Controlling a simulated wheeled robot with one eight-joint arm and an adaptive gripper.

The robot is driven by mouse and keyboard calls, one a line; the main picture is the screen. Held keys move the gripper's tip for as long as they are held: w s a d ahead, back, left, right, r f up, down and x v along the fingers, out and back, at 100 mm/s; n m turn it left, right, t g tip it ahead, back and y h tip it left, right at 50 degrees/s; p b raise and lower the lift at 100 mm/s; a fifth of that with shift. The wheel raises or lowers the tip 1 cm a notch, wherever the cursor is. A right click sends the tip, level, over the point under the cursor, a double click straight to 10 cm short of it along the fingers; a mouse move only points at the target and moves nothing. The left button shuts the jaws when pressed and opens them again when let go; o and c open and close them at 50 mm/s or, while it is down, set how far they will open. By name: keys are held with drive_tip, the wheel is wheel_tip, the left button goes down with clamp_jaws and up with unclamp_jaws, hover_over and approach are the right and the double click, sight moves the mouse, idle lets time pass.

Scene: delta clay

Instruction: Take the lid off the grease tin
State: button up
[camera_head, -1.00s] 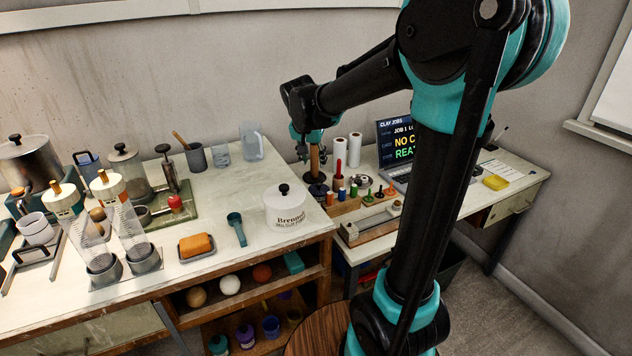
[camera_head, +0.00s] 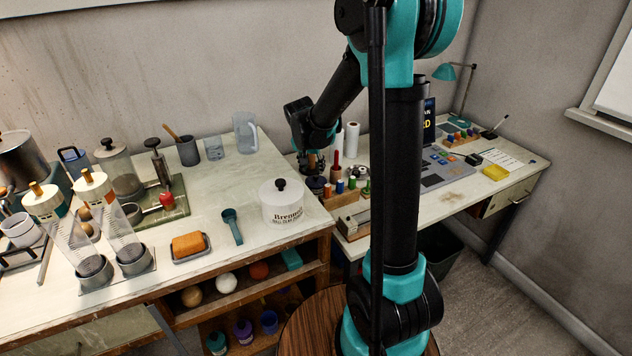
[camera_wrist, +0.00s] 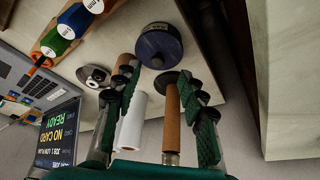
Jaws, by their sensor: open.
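A round dark blue tin with a pale label (camera_wrist: 160,45) lies beyond my fingertips in the wrist view. It looks like the grease tin, but I cannot read the label. In the head view it is a small dark disc (camera_head: 316,186) at the left end of the right-hand desk. My gripper (camera_head: 313,168) is just above it, pointing down. In the wrist view my gripper's green fingers (camera_wrist: 160,75) are apart, with nothing held between them. They appear short of the tin. I cannot make out the lid seam.
A brown rod (camera_wrist: 172,120) and a white roll (camera_wrist: 131,122) show behind the fingers. A laptop (camera_head: 445,168) stands to the right, and a white lidded crock (camera_head: 283,206) on the left bench.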

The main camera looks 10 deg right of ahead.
sight(316, 176)
drive_tip(key=shift+d+x, duration=0.1)
drive_tip(key=shift+x, duration=1.4)
drive_tip(key=shift+d+x, duration=0.15)
drive_tip(key=shift+x, duration=1.3)
drive_tip(key=shift+w+r, duration=0.1)
drive_tip(key=shift+c, duration=0.2)
clamp_jaws()
